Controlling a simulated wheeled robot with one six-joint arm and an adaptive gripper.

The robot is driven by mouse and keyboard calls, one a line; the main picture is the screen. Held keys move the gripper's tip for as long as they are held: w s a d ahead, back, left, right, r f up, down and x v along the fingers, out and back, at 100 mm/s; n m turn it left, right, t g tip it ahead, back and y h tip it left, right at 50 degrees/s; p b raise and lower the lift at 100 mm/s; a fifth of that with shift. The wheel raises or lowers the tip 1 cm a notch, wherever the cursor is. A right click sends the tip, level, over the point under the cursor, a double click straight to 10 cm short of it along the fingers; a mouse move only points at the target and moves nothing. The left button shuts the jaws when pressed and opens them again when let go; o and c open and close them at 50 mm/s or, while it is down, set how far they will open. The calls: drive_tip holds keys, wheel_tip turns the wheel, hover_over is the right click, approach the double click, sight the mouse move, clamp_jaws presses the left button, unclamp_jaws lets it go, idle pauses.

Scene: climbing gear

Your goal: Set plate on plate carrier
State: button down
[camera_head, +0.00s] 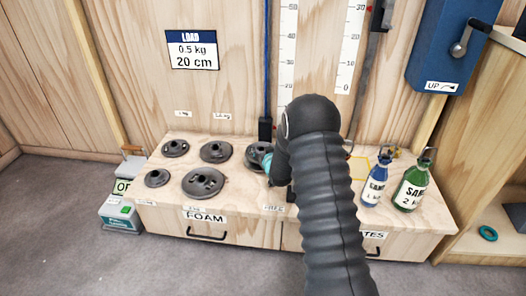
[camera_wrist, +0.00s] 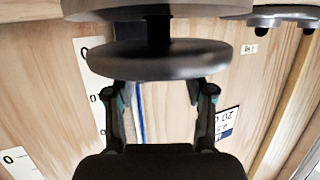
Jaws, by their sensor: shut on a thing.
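My gripper (camera_wrist: 162,88) is shut on a dark round plate (camera_wrist: 160,62), with one finger on each side of its edge. In the wrist view, which is upside down, a wider dark disc (camera_wrist: 150,10) lies below the plate, and a short black post shows between the two. I take the lower disc and post for the plate carrier, but cannot be sure. The plate looks level and apart from the lower disc. Whether the post passes through it is hidden. In the head view my arm covers most of the gripper; a dark disc (camera_head: 257,149) shows beside its teal part.
Several loose dark plates, including a large one (camera_head: 204,183), lie on the wooden cabinet top (camera_head: 165,189). A blue bottle (camera_head: 373,190) and a green bottle (camera_head: 411,185) stand to the right. A blue crank box (camera_head: 450,45) hangs above. A blue strap (camera_head: 267,65) runs down the wall.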

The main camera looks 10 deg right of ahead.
drive_tip(key=shift+f+b, duration=0.4)
drive_tip(key=shift+b, duration=0.3)
